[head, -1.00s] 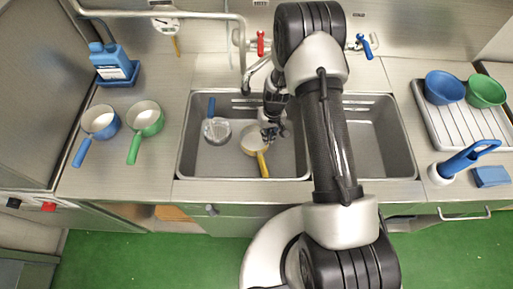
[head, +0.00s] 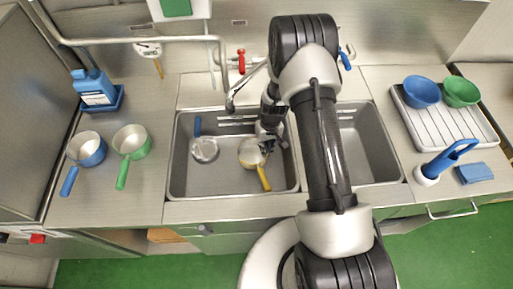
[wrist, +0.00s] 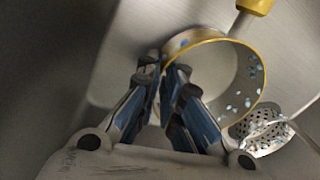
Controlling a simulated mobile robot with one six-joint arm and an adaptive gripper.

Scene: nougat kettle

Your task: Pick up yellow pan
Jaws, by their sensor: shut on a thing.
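The yellow pan (head: 252,153) is a pale pan with a yellow rim and yellow handle, in the left sink basin. Its handle points toward the basin's front wall in the head view. In the wrist view the pan (wrist: 240,62) appears tilted, with blue and white specks on its inside. My gripper (wrist: 165,72) is shut on the pan's wall, with the fingers across the rim on the side away from the handle. In the head view my gripper (head: 268,142) is at the pan's back right edge. I cannot tell whether the pan touches the basin floor.
A tap (head: 235,95) stands behind. Blue (head: 86,150) and green (head: 131,140) pans stand on the left counter. The right basin (head: 370,155) looks empty.

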